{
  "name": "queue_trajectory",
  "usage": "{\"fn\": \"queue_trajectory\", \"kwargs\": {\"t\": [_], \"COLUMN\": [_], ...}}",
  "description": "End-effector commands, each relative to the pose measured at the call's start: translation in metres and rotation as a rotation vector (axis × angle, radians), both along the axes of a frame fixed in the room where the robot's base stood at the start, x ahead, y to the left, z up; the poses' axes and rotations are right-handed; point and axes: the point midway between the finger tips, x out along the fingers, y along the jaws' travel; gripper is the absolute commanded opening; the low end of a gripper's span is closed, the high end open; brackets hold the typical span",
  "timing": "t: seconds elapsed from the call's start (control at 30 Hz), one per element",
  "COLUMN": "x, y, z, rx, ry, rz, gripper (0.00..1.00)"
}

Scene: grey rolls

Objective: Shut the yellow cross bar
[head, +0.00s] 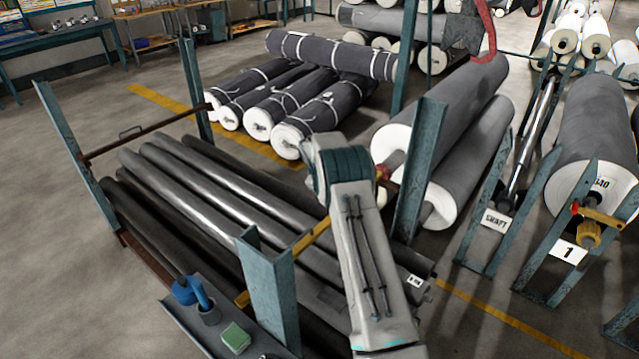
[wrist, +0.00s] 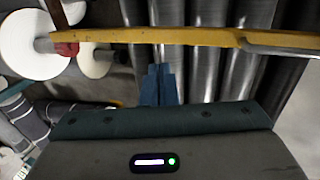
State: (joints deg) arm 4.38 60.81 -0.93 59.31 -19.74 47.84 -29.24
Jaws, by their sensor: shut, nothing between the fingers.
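The yellow cross bar (head: 312,237) runs along the near side of the rack of dark tubes in the head view. My arm hides its middle. One end passes behind the near teal post, and a red piece (head: 381,173) shows near the far end. In the wrist view the yellow bar (wrist: 150,36) crosses the top of the picture, with its red piece (wrist: 66,48) at left and a grey rod along its right part. My gripper (wrist: 160,72) is shut and empty, its blue fingertips just below the bar. I cannot tell whether they touch it, or whether the bar is latched.
Dark tubes (head: 215,185) fill the rack between teal posts (head: 272,295). A shelf with a green block (head: 236,337) and a blue item is at the front. Open floor lies at left.

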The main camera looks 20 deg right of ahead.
Motion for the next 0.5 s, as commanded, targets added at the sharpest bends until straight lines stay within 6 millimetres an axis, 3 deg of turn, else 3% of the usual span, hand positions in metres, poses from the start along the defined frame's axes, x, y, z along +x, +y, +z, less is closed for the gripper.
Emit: {"fn": "queue_trajectory", "kwargs": {"t": [0.1,0.5], "x": [0.0026,0.0048], "y": [-0.0038,-0.0036], "z": [-0.0131,-0.0177], "rx": [-0.001,-0.002], "ry": [-0.001,-0.001], "rz": [-0.001,0.003], "gripper": [0.00,0.00]}}
